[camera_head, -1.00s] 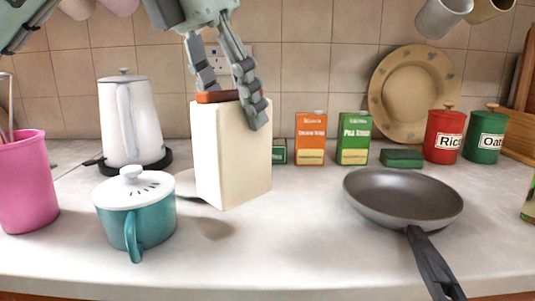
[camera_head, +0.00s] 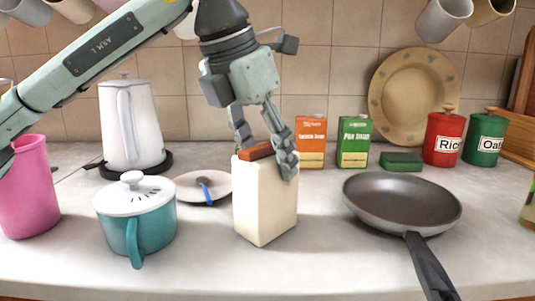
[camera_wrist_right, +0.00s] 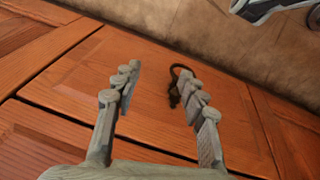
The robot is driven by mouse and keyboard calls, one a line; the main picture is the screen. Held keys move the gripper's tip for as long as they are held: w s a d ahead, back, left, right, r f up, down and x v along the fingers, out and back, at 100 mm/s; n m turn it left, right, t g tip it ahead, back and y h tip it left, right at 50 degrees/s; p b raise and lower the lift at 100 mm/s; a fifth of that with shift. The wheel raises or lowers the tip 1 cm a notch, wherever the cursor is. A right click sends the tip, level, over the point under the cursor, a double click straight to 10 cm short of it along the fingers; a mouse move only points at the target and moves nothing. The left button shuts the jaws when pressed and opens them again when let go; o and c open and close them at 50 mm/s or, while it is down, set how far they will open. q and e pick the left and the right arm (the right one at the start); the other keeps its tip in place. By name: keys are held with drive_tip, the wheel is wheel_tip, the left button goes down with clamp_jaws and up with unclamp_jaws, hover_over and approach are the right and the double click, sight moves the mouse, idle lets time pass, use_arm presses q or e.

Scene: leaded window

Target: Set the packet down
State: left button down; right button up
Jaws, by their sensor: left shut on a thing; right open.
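The packet (camera_head: 265,208) is a tall cream block with a red-brown top, upright in the middle of the head view. My left gripper (camera_head: 265,160) comes from above, with its fingers shut on the packet's upper part. The packet's base is at or just above the worktop (camera_head: 330,262); I cannot tell whether it touches. My right gripper (camera_wrist_right: 156,74) is open and empty in the right wrist view, in front of wooden cupboard doors (camera_wrist_right: 60,75).
A teal lidded pot (camera_head: 135,220) and a saucer with a blue-handled utensil (camera_head: 205,190) are to the left. A frying pan (camera_head: 402,200) is to the right. An orange carton (camera_head: 311,142) and a green carton (camera_head: 354,143) stand behind. The worktop between packet and pan is clear.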

use_arm(q)
drive_tip(key=c, duration=0.6)
unclamp_jaws()
drive_tip(key=v, duration=1.2)
